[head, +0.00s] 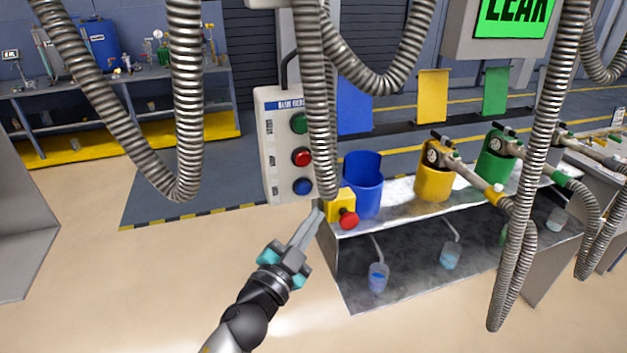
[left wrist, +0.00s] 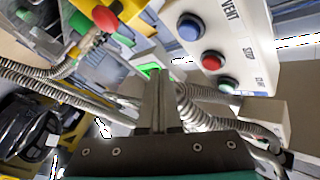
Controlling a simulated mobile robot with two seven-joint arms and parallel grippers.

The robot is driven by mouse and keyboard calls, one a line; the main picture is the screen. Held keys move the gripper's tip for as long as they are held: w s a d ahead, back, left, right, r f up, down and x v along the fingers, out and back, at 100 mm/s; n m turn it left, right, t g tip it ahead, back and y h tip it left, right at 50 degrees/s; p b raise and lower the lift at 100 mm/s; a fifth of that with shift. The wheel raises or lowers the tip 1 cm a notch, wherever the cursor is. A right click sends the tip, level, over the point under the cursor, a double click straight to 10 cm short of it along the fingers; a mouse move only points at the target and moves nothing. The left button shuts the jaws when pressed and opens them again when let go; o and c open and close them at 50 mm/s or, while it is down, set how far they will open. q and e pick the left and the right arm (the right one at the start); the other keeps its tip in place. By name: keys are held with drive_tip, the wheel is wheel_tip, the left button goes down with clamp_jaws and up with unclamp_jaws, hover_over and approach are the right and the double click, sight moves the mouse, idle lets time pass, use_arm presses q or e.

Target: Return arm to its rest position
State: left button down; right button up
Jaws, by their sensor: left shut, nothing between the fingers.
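My left gripper (head: 307,226) is shut and empty, with its arm coming up from the bottom of the head view. Its fingertips are near the front left corner of the metal bench (head: 400,206), just below and left of a yellow box (head: 339,201) with a red knob (head: 348,219). I cannot tell whether they touch the bench. In the left wrist view the closed fingers (left wrist: 157,100) point up the picture with nothing between them. My right gripper is not in view.
A white button panel (head: 277,170) with green, red and blue buttons stands behind the gripper. Blue (head: 362,185), yellow (head: 433,184) and green (head: 494,167) containers stand on the bench. Ribbed metal hoses (head: 318,120) hang in front. The beige floor at left is open.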

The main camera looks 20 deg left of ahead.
use_arm(q)
drive_tip(key=s+a+f+n+g+y+b, duration=0.1)
drive_tip(key=s+f+g+b, duration=0.2)
drive_tip(key=f, duration=1)
drive_tip(key=s+a+f+n+g+y+b, duration=0.1)
drive_tip(key=s+f+n+g+b, duration=0.2)
drive_tip(key=f, duration=1.1)
drive_tip(key=s+a+f+g+y+b, duration=0.1)
drive_tip(key=s+f+g+b, duration=0.2)
drive_tip(key=f, duration=1)
drive_tip(key=s+a+f+n+g+b, duration=0.15)
drive_tip(key=s+f+g+b, duration=0.35)
drive_tip(key=s+f, duration=1.35)
drive_tip(key=s+f+n+g+b, duration=0.1)
drive_tip(key=s+f, duration=0.3)
drive_tip(key=s, duration=0.4)
drive_tip(key=s+f+g+b, duration=0.2)
drive_tip(key=s+f, duration=0.3)
drive_tip(key=s, duration=0.4)
drive_tip(key=shift+s+f+n+g+y, duration=0.15)
drive_tip(key=shift+f+n+g+y, duration=0.1)
drive_tip(key=shift+n+g+y, duration=0.25)
drive_tip(key=shift+w+m, duration=0.25)
